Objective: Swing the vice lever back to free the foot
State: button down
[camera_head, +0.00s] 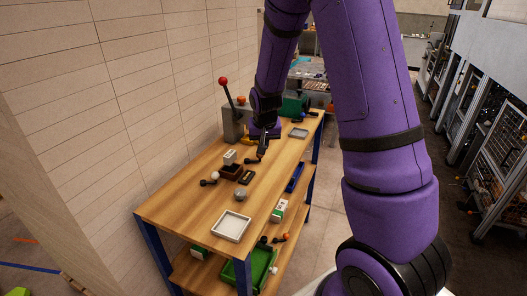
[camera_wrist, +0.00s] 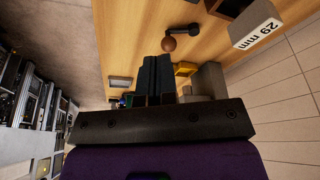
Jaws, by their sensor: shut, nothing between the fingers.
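A grey block-like vice (camera_head: 234,122) stands on the far left of the wooden bench. Its black lever with a red ball (camera_head: 223,81) rises from it, tilted up and to the left. My gripper (camera_head: 263,146) points down over the bench to the right of the vice, apart from the lever. In the wrist view its dark fingers (camera_wrist: 154,75) are together, with nothing between them. A grey block (camera_wrist: 208,80), likely part of the vice, shows beside them with a yellow piece (camera_wrist: 184,69). The lever's red ball is not seen there. I cannot make out the foot.
The bench (camera_head: 188,210) holds a white tray (camera_head: 231,227), a dark brown box (camera_head: 231,171), a grey knob (camera_head: 240,194) and small black handles with balls. A grey tray (camera_head: 298,132) and a green machine lie behind my arm. A wall runs close along the left.

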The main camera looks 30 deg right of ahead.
jog(key=shift+v, duration=1.4)
